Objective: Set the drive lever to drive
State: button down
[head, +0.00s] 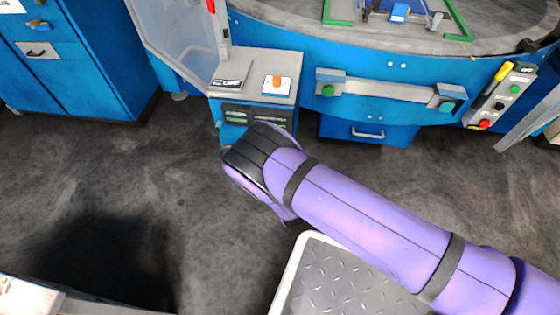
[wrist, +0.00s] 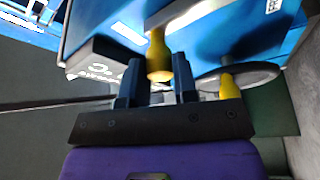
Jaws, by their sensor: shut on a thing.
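In the wrist view my gripper (wrist: 157,84) has its two dark fingers on either side of a yellow lever handle (wrist: 158,52) and is shut on it. The handle stands out from a blue housing (wrist: 120,22). A second yellow knob (wrist: 228,86) shows to the right of the fingers, apart from them. In the head view my purple arm reaches to the front of a small blue and grey console (head: 255,60) at the left of the round machine. The fingers and the held handle are hidden there. I cannot read the lever's setting.
The console top has an orange button (head: 277,82). The round machine's blue side carries a grey bar with green buttons (head: 327,91). A control panel (head: 500,92) with a yellow handle is at the right. A blue cabinet (head: 75,60) stands left. Bare floor (head: 130,180) lies left of my arm.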

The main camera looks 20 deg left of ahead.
jog(key=shift+d+f+m, duration=0.1)
jog(key=shift+d+m, duration=0.1)
jog(key=shift+m, duration=0.1)
jog(key=c, duration=0.9)
grip_release()
jog(key=v, duration=1)
jog(key=shift+s+d+f, duration=0.15)
jog(key=shift+s+d, duration=0.05)
jog(key=shift+s, duration=0.1)
